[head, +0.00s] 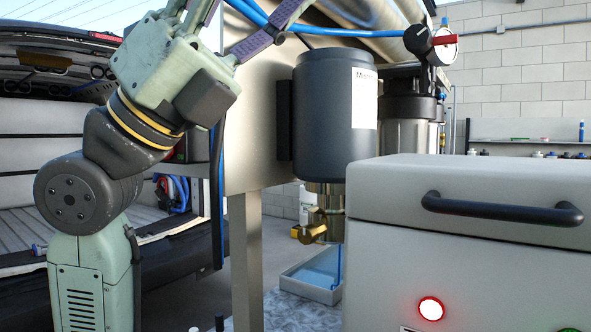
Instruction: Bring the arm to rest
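My arm rises at the left of the head view, with a green lower link, a dark round joint and a dark wrist with a yellow ring. My gripper (240,30) is raised at the top, with a green body and purple finger parts reaching up and right. It is in front of the metal panel, near the blue hose. The frame's top edge cuts off part of it, so I cannot tell whether it is open or shut. I see nothing held in it.
A dark cylindrical housing (325,115) with a brass valve (318,228) hangs on a metal panel (250,130). A blue hose (345,30) crosses above. A grey box (460,195) with a black handle and lit red button fills the right front.

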